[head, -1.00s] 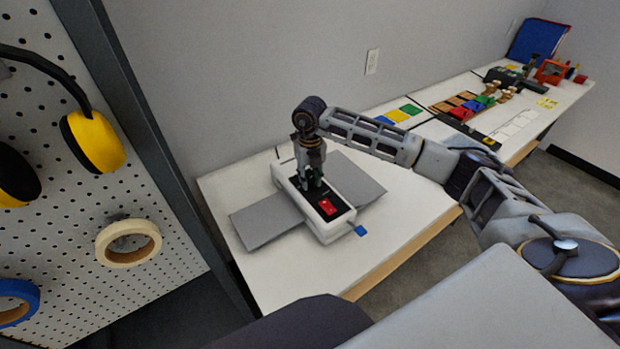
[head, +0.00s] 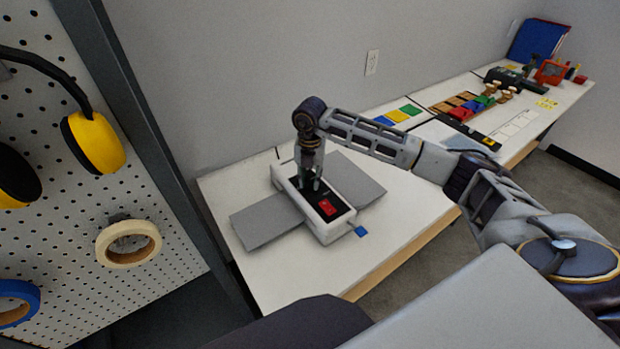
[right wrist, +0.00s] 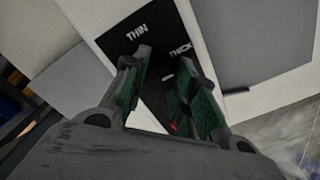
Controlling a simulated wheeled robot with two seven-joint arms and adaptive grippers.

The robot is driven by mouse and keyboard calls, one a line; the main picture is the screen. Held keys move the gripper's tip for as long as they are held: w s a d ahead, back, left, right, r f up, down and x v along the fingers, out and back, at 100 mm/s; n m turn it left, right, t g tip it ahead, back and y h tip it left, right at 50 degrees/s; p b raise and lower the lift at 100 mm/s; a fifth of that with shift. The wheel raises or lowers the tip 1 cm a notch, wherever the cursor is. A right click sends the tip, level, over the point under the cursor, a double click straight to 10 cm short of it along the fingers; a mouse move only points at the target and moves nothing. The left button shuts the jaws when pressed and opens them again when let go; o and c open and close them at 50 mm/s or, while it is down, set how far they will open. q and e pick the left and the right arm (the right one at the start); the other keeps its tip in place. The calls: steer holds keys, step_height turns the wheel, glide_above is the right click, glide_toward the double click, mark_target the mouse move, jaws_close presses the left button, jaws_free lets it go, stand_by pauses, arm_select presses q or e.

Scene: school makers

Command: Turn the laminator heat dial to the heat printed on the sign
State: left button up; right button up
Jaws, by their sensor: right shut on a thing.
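The laminator (head: 332,229) is a white box with a black top panel, on the white table. My right gripper (head: 315,185) points down at the panel behind the red switch, shut on the dark heat dial. In the right wrist view the gripper's green-padded fingers (right wrist: 163,75) stand over the black panel (right wrist: 152,25), printed THIN and THICK. The fingers hide most of the dial. I cannot make out the heat sign. My left gripper is out of view.
Grey flaps (head: 268,222) extend from both sides of the laminator. A pegboard (head: 170,215) with yellow earmuffs (head: 97,143) and tape rolls stands at the left. Coloured cards (head: 396,116) and several blocks lie farther along the tables.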

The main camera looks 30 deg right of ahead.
mark_target(310, 179)
steer(key=shift+w+r, duration=0.1)
steer(key=o, duration=1.1)
steer(key=shift+c, duration=0.2)
steer(key=shift+r, duration=0.6)
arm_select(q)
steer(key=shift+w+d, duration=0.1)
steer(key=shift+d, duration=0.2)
arm_select(e)
step_height(310, 179, up, 11)
steer(key=shift+f, duration=0.15)
